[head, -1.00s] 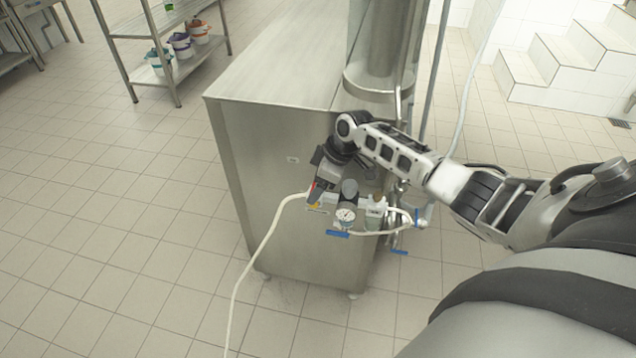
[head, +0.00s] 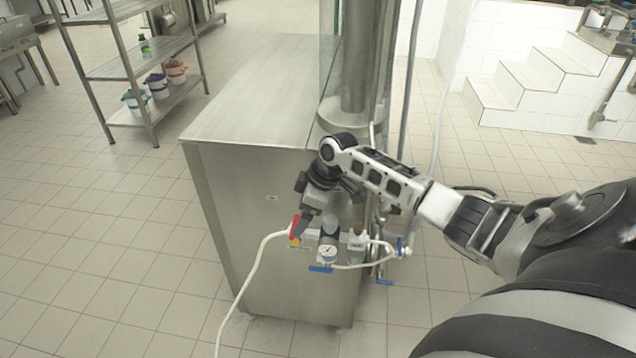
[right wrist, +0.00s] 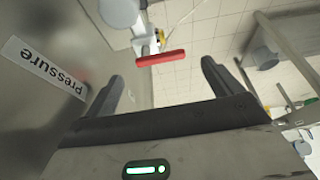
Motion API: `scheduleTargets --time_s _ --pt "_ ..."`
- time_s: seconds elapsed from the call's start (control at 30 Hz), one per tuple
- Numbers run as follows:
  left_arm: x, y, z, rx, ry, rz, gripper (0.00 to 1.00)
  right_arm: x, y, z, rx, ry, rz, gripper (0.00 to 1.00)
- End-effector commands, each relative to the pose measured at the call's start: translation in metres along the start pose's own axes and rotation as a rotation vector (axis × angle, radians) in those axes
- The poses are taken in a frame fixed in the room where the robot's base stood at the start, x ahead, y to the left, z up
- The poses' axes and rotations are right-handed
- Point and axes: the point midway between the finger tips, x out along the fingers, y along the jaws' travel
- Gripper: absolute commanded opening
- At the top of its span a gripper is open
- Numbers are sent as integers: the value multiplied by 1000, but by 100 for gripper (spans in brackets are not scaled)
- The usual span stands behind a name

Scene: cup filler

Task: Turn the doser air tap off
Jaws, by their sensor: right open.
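The air tap has a red lever handle (head: 295,226) and a yellow part (head: 294,242) at its foot. It sits at the left end of the air fittings on the steel cabinet's front. The handle points roughly up in the head view. In the right wrist view the red handle (right wrist: 160,57) lies crosswise beyond the fingertips, with yellow beside it. My right gripper (right wrist: 163,80) is open, its fingers apart, with nothing between them. In the head view my right gripper (head: 302,230) is close beside the handle and partly overlaps the fittings. I cannot tell whether it touches. My left gripper is not in view.
A pressure gauge (head: 328,252), blue handles (head: 320,269) and a white hose (head: 258,262) are close by on the steel cabinet (head: 225,200). A "Pressure" label (right wrist: 45,70) is near the fingers. A shelf rack (head: 150,70) stands back left.

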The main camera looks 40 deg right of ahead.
Motion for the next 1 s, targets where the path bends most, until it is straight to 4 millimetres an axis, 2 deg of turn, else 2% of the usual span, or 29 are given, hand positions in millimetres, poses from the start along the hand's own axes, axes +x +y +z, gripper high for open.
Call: scheduleTargets --time_s 0.1,0.3,0.5,0.7,1.0 --pt "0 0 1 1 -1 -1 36 -31 1 1 -3 -1 5 91" --pt "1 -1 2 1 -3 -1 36 -78 1 1 -4 -3 4 91" --pt "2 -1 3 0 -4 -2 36 -111 0 0 -3 -1 1 91" --pt "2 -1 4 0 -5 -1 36 -123 0 0 -3 -1 0 91" --pt "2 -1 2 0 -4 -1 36 -124 0 0 -2 -1 0 91"
